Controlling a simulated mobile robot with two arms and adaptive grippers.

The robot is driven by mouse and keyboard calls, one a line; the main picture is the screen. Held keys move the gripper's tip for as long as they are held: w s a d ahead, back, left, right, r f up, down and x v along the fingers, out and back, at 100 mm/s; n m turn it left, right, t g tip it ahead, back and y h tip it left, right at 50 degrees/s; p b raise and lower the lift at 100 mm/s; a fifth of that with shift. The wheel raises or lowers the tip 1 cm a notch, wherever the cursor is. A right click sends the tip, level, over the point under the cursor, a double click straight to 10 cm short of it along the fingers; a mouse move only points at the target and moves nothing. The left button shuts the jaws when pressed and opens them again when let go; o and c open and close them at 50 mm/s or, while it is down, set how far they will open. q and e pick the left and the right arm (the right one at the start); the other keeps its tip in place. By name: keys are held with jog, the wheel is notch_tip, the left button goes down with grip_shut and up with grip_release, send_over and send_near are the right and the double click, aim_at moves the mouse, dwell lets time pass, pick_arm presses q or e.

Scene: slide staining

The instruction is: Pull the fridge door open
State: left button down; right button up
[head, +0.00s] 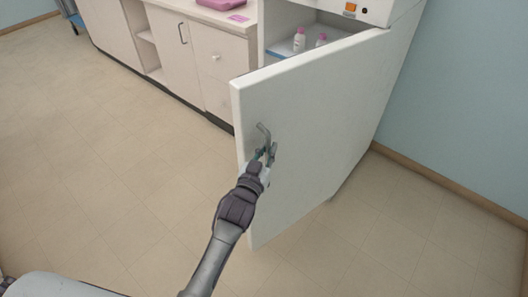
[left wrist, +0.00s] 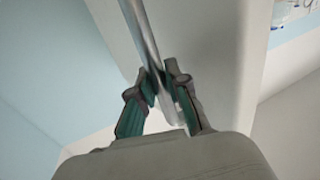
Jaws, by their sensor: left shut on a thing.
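The white fridge door (head: 305,125) stands swung wide open toward me, and the fridge interior shows behind its upper edge. A grey metal bar handle (head: 264,132) sits near the door's free edge. My left gripper (head: 266,155) is shut on the handle. In the left wrist view the handle (left wrist: 145,40) runs down between the green-padded fingers of the gripper (left wrist: 168,90), with the door face (left wrist: 210,50) behind it. My right gripper is not in view.
Small bottles with pink caps (head: 299,40) stand on a shelf inside the fridge. A blue wall (head: 470,110) is at right. The floor (head: 110,150) at left is clear.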

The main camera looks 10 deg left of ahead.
pick_arm(q)
jog(key=c, duration=1.1)
grip_release()
jog(key=shift+w+d, duration=0.1)
jog(key=shift+c, duration=0.2)
jog(key=shift+s+a, duration=0.2)
jog(key=shift+s, duration=0.4)
jog(key=s+a, duration=0.1)
jog(key=s, duration=0.9)
jog(key=shift+s+a, duration=0.3)
jog(key=shift+s, duration=0.05)
